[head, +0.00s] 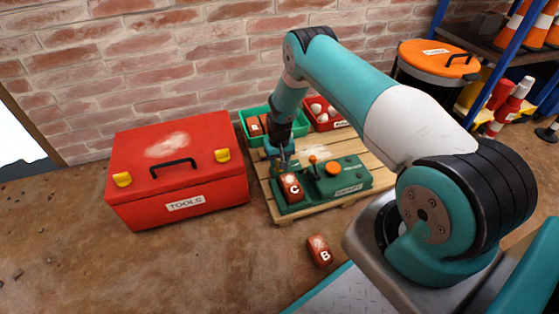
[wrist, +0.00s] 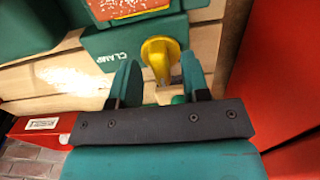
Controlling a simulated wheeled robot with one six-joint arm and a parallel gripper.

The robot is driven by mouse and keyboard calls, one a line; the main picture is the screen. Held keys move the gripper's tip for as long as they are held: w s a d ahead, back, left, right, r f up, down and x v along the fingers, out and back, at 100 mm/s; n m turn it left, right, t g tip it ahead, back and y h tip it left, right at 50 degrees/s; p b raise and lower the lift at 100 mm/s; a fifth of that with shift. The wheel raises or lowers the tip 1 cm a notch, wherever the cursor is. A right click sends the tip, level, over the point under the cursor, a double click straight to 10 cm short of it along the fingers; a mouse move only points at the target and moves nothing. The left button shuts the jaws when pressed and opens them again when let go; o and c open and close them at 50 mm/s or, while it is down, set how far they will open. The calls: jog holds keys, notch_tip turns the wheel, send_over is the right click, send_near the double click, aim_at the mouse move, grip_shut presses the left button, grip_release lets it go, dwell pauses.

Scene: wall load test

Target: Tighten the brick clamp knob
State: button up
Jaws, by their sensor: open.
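The brick clamp (wrist: 112,42) is green and labelled CLAMP. In the wrist view its yellow knob (wrist: 159,52) stands between the tips of my gripper (wrist: 158,70). The jaws are open, one finger on each side of the knob; I cannot tell whether either touches it. In the head view my gripper (head: 281,160) points down at the left end of a green fixture (head: 345,184), beside brick C (head: 291,188), and largely hides the knob there. The brick in the clamp also shows at the top of the wrist view (wrist: 126,7).
A red toolbox (head: 180,165) stands close on the left. Green (head: 250,133) and red (head: 340,124) bins sit behind on the pallet (head: 378,180), near the brick wall. Brick B (head: 319,251) lies on the floor in front. An orange-lidded bin (head: 435,62) stands back right.

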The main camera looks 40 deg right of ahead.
notch_tip(320, 180, up, 17)
jog(key=p, duration=0.7)
jog(key=shift+r+p, duration=0.15)
jog(key=shift+p, duration=0.15)
jog(key=s+a+r+n+y, duration=0.1)
jog(key=s+a+r, duration=0.1)
jog(key=a+r, duration=0.45)
jog(key=s+a+r+n+p, duration=0.1)
jog(key=s+a+r+n, duration=0.15)
jog(key=r, duration=0.75)
jog(key=s+a+r+n+y, duration=0.1)
jog(key=a+r, duration=0.5)
jog(key=r, duration=0.2)
jog(key=s+a+r+n+y, duration=0.1)
jog(key=s+a+r+n, duration=0.15)
jog(key=s+r, duration=0.45)
jog(key=s+a+r+n+p, duration=0.1)
jog(key=s+a+r+n, duration=0.2)
jog(key=s, duration=0.8)
jog(key=s+a+r+n+y, duration=0.1)
jog(key=s+a+r, duration=0.3)
jog(key=s, duration=0.5)
notch_tip(320, 180, up, 38)
jog(key=p, duration=3.8)
jog(key=shift+m, duration=0.3)
jog(key=shift+w+r, duration=0.1)
